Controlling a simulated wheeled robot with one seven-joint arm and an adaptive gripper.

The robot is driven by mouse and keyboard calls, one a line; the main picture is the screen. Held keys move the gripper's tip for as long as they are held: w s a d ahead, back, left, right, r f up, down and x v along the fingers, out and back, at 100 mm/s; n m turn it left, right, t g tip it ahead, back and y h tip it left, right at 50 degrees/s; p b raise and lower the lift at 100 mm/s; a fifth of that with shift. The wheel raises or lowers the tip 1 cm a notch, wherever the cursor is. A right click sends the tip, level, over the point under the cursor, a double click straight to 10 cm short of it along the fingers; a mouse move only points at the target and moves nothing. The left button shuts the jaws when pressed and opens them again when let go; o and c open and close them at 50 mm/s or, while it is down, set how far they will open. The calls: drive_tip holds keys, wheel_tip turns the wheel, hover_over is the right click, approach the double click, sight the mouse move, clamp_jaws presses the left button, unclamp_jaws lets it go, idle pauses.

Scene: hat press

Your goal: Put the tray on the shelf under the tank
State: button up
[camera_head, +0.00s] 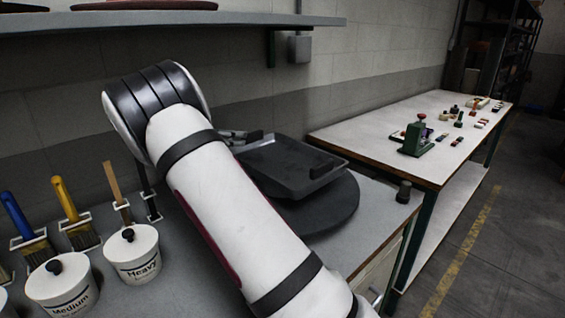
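A dark grey rectangular tray (284,165) with a low rim shows in the head view, right of my arm. It is over a round dark disc (335,208) on the grey bench; I cannot tell whether it rests on the disc or is held just above it. A small black block shows at its right end. My gripper (250,139) is partly hidden behind my white arm, at the tray's far left edge. Whether its fingers are closed on the tray does not show. I cannot make out a tank or a shelf under one.
Lidded white pots (132,252) and brushes in holders (72,215) stand on the bench at left. A wall shelf (200,20) hangs above. A small dark cylinder (404,191) stands at the bench's right edge. A second table (385,125) holds a green device and small items.

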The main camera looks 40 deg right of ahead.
sight(248, 134)
drive_tip(key=shift+x, duration=1.1)
drive_tip(key=x, duration=0.5)
drive_tip(key=shift+s+d+r, duration=0.15)
drive_tip(key=shift+s+r, duration=0.05)
drive_tip(key=shift+r, duration=0.25)
clamp_jaws()
